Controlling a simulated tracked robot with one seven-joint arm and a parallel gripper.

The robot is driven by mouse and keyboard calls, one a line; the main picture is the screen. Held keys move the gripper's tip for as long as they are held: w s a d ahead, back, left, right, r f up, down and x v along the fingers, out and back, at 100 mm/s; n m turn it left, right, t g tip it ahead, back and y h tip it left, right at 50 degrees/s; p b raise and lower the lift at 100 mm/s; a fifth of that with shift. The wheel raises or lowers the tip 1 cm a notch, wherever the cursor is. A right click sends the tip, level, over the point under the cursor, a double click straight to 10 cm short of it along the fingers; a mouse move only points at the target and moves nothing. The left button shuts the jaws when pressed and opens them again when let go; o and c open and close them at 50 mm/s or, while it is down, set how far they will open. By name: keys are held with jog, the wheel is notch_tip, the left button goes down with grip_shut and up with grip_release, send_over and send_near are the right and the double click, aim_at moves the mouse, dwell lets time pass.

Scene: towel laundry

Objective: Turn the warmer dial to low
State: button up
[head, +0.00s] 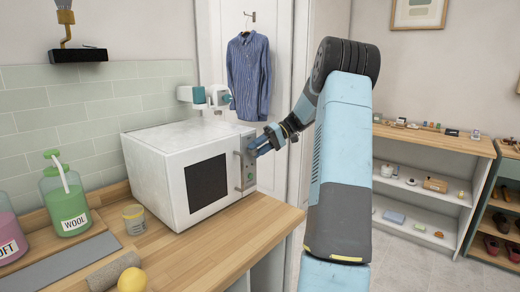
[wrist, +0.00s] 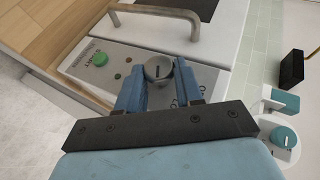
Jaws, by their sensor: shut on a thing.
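The warmer (head: 175,165) is a white box with a dark window, standing on the wooden counter. Its dial (wrist: 159,70) is a round grey knob with a dark mark, on the control panel (wrist: 110,65) in the wrist view. My gripper (head: 262,143) reaches the upper part of the panel in the head view and hides the dial there. In the wrist view my gripper (wrist: 160,88) has its two blue fingers on either side of the dial, shut on it. The dial's setting marks are mostly hidden by the fingers.
A green button (wrist: 99,58) and a metal handle (wrist: 155,12) are close to the dial. Green WOOL (head: 67,200) and pink (head: 8,230) bottles, a small jar (head: 133,219) and a yellow ball (head: 131,280) stand on the counter (head: 235,235). A teal-and-white device (head: 205,96) is behind the warmer.

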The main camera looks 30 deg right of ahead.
jog(key=o, duration=0.7)
jog(key=shift+d+f, duration=0.2)
jog(key=shift+f, duration=0.05)
jog(key=o, duration=0.3)
jog(key=shift+a+r, duration=0.1)
jog(key=v, duration=1.3)
jog(key=shift+d+r, duration=0.25)
jog(key=shift+d, duration=0.05)
jog(key=shift+w, duration=0.1)
